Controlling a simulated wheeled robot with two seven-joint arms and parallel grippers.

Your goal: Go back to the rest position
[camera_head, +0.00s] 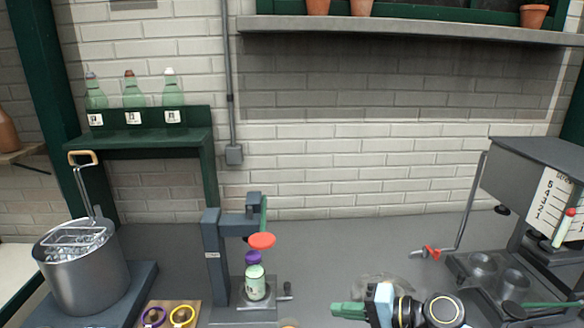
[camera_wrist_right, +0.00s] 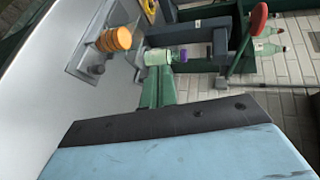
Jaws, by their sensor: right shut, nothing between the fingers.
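My right gripper (camera_head: 334,309) is at the bottom of the head view, right of the press, with green fingers and a light blue body. In the right wrist view its green fingers (camera_wrist_right: 150,84) are closed together with nothing between them. The gripper is apart from the green jar with a purple lid (camera_head: 255,285), which stands upright in the grey press (camera_head: 212,255). The jar (camera_wrist_right: 158,57) also shows beyond the fingers in the wrist view. My left gripper is in neither view.
A metal pot (camera_head: 80,280) stands at the left, near purple and yellow rings on a board (camera_head: 170,308). A crank machine (camera_head: 540,180) stands at the right. Three bottles sit on a green shelf (camera_head: 150,140). An orange stack (camera_wrist_right: 113,40) shows in the wrist view. The counter behind the gripper is mostly clear.

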